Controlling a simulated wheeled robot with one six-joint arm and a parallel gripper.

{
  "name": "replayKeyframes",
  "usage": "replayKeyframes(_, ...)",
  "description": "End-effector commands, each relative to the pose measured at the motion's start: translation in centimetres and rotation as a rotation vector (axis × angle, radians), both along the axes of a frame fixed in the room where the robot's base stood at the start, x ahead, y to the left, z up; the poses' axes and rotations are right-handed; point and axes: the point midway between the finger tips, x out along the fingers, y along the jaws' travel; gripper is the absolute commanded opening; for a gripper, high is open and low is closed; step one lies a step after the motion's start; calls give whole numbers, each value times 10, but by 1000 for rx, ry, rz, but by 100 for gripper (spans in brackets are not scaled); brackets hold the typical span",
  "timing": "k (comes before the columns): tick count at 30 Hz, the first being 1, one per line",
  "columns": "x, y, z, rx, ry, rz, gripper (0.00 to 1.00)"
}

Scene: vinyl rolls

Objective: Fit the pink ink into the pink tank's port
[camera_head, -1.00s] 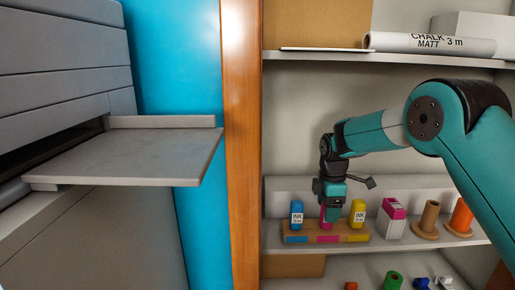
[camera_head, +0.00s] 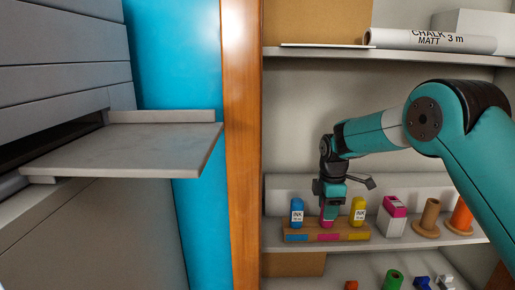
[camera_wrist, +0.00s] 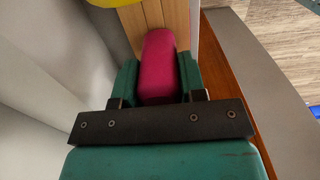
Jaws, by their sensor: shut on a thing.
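The pink ink (camera_head: 327,222) is a bottle at the middle place of a wooden rack (camera_head: 343,236), between the blue ink (camera_head: 297,213) and the yellow ink (camera_head: 358,211). My gripper (camera_head: 331,208) comes down over it from above and hides its upper part. In the wrist view the pink ink (camera_wrist: 159,65) lies between the two green fingers of my gripper (camera_wrist: 158,80), which are shut on it. I cannot tell whether its base touches the rack. The pink tank (camera_head: 394,216), white with a pink top, stands right of the rack; its port is too small to make out.
A shelf board (camera_head: 390,55) with a chalk matt roll (camera_head: 430,41) is above. A wooden post (camera_head: 241,150) and a grey machine tray (camera_head: 125,150) are at left.

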Motion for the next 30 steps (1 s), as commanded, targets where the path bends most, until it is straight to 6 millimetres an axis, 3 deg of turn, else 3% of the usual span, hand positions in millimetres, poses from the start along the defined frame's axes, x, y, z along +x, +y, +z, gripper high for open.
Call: replayKeyframes(30, 0, 0, 49, 0, -1, 0, 15)
